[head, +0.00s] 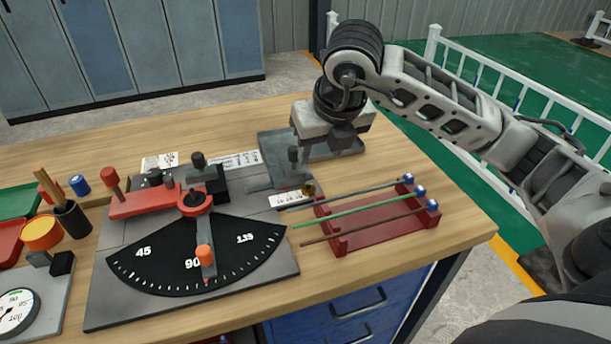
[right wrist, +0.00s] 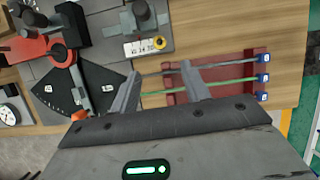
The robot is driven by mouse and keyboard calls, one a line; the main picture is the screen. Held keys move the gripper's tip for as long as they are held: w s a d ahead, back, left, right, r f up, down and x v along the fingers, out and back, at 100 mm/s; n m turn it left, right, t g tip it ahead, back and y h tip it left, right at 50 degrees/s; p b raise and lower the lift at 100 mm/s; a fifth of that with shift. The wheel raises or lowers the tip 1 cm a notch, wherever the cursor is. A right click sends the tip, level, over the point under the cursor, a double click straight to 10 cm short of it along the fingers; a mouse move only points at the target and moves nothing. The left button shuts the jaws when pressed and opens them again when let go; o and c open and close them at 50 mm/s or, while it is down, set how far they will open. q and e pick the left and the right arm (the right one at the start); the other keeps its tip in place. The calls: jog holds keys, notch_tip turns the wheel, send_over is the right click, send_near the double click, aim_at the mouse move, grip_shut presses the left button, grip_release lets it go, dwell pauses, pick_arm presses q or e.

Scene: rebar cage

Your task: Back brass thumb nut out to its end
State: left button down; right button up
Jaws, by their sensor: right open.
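The brass thumb nut (head: 309,188) is a small gold knob at the right end of the bending plate, beside a white scale label (head: 289,200). It also shows as a gold ring in the right wrist view (right wrist: 160,43). My right gripper (head: 342,136) is above the back right of the bench, apart from the nut. In the right wrist view its two fingers (right wrist: 161,68) are spread with nothing between them, and the nut shows beyond the gap. My left gripper is in neither view.
A dark red rack (head: 375,229) holds several rods with blue-capped ends, close to the nut. The bender has a black angle dial (head: 195,255) and a red lever (head: 145,203). Cups and a gauge (head: 15,312) stand at left. Bare wood lies at the right.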

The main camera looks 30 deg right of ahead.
aim_at(308, 187)
jog(key=p+x, duration=0.1)
jog(key=x, duration=1.2)
jog(key=shift+a, duration=0.1)
jog(key=c, duration=1)
